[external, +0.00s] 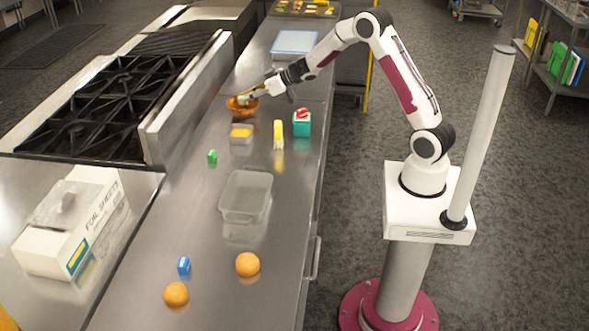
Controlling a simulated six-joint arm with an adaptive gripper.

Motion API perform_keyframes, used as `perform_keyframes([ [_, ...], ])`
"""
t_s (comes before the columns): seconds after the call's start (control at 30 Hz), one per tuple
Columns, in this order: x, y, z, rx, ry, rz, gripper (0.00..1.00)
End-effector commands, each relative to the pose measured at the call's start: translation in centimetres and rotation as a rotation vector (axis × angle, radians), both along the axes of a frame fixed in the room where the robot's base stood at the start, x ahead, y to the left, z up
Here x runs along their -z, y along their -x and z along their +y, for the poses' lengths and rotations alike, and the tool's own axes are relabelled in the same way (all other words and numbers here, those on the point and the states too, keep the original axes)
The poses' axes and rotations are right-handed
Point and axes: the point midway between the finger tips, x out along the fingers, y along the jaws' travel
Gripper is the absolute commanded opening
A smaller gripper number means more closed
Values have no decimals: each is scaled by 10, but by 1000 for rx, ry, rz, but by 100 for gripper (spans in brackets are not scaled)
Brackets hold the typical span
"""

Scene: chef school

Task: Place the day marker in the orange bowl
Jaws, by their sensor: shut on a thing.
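The orange bowl (239,112) stands on the steel counter beside the stove. My gripper (250,93) reaches over the bowl from the right, low and close to its rim. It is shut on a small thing. The fingers and the bowl overlap in this view, so I cannot make out that thing or tell whether it touches the bowl. I cannot tell for sure which object is the day marker. A small green block (212,157) and a small blue block (184,265) lie apart on the counter.
A clear container with yellow contents (241,139), a yellow bottle-like item (278,134) and a teal box with a red top (302,123) stand near the bowl. An empty clear tub (233,213) and two oranges (247,264) are nearer. The stove (100,105) borders the counter's left.

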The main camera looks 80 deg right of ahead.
Motion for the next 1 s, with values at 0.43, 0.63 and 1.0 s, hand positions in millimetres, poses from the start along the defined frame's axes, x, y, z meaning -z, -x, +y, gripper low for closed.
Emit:
perform_keyframes([
  [0.43,11,0,0,0,1,1,3],
  [0.63,11,0,0,0,1,1,25],
  [1.0,11,0,0,0,1,0,37],
])
